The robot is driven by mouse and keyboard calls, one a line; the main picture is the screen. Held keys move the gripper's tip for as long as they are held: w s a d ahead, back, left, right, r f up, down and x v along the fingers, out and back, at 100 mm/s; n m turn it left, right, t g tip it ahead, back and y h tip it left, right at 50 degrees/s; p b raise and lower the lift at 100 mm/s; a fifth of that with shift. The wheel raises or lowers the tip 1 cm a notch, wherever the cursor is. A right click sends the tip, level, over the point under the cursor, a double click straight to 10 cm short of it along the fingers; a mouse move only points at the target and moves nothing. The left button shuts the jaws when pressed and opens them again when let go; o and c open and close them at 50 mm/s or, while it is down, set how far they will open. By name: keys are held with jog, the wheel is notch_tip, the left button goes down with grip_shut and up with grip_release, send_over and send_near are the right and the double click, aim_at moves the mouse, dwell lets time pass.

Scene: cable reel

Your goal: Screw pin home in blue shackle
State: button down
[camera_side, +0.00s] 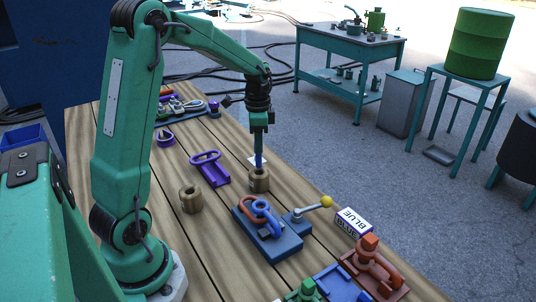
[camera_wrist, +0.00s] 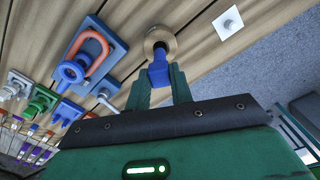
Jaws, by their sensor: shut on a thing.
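My gripper (camera_side: 259,143) points straight down and is shut on a blue pin (camera_side: 259,161). The pin's lower end is at the mouth of a round brass-coloured holder (camera_side: 258,181); how deep it sits is hidden. In the wrist view my gripper's fingers (camera_wrist: 161,84) close on the flat blue head of the pin (camera_wrist: 158,72), with the holder's ring (camera_wrist: 160,40) just beyond. The blue shackle (camera_side: 274,217) stands on a blue block (camera_side: 275,246) with an orange ring (camera_side: 250,207) through it, nearer the side camera than my gripper. It also shows in the wrist view (camera_wrist: 70,73).
A second brass holder (camera_side: 190,200) and a purple fitting (camera_side: 210,168) lie to the left. Red (camera_side: 372,268) and green (camera_side: 306,291) fittings stand at the front.

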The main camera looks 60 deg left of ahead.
jog(key=shift+d, duration=0.1)
jog(key=s+d+r, duration=0.1)
jog(key=s+d, duration=0.3)
jog(key=d, duration=0.3)
jog(key=s+d+r, duration=0.1)
jog(key=s+d, duration=0.3)
jog(key=d, duration=0.3)
jog(key=shift+s+d+r, duration=0.15)
jog(key=shift+s+d, duration=0.25)
jog(key=shift+f, duration=0.2)
jog(key=shift+f, duration=1.6)
jog(key=shift+f, duration=1.05)
dwell(0.5)
